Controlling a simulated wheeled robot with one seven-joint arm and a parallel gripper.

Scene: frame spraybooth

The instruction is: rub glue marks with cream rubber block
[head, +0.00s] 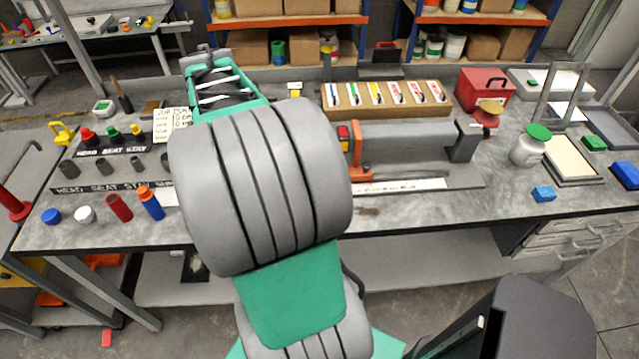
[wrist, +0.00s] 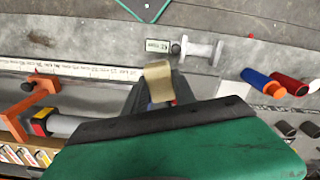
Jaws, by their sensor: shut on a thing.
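My gripper (wrist: 150,92) shows in the wrist view, its dark fingers shut on a cream block (wrist: 158,82). In the head view my own arm hides the gripper and the block. A dark brown mark (head: 368,210) lies on the grey bench top near the front edge; a similar mark (wrist: 38,38) shows at the upper left of the wrist view, apart from the block. Whether the block touches any surface is unclear.
An orange clamp piece (head: 360,160) stands on the fixture behind the ruled strip. A blue cylinder (head: 150,203) and a red one (head: 118,207) stand at the left front. A grey spool-shaped part (wrist: 200,50) lies near the block.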

